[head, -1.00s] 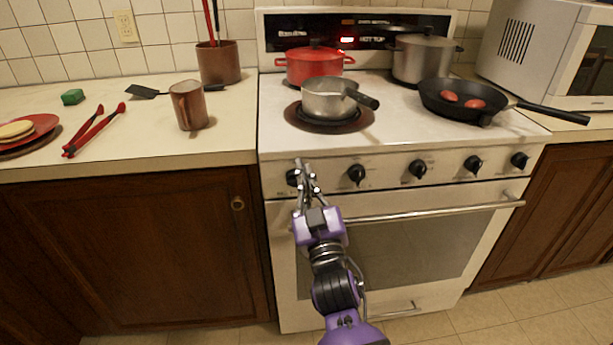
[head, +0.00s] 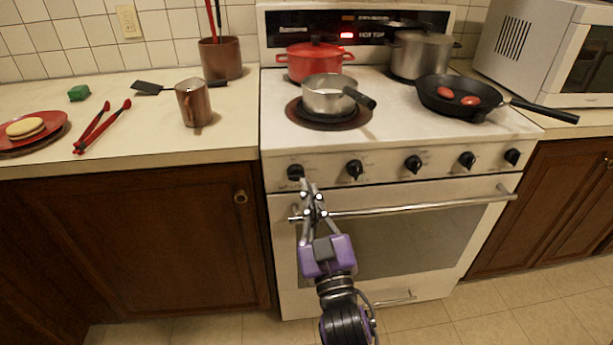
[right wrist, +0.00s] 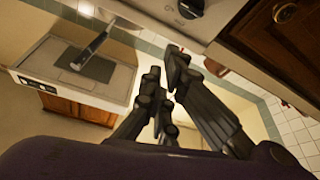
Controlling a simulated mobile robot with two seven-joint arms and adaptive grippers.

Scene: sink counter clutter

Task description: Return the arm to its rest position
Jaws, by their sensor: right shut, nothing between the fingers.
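My right gripper (head: 308,187) is in front of the white stove (head: 283,240), near the left end of the oven door handle (head: 420,207) and just below the leftmost knob (head: 295,172). Its fingers are shut with nothing between them. In the right wrist view the dark fingers (right wrist: 172,80) come together near the middle. The purple and black parts of my right arm reach up from the bottom of the head view. My left gripper does not show in the head view.
The stove top holds a saucepan (head: 327,97), a red pot (head: 314,62), a steel pot (head: 418,56) and a black skillet (head: 440,105). The floor (head: 530,300) is clear at right.

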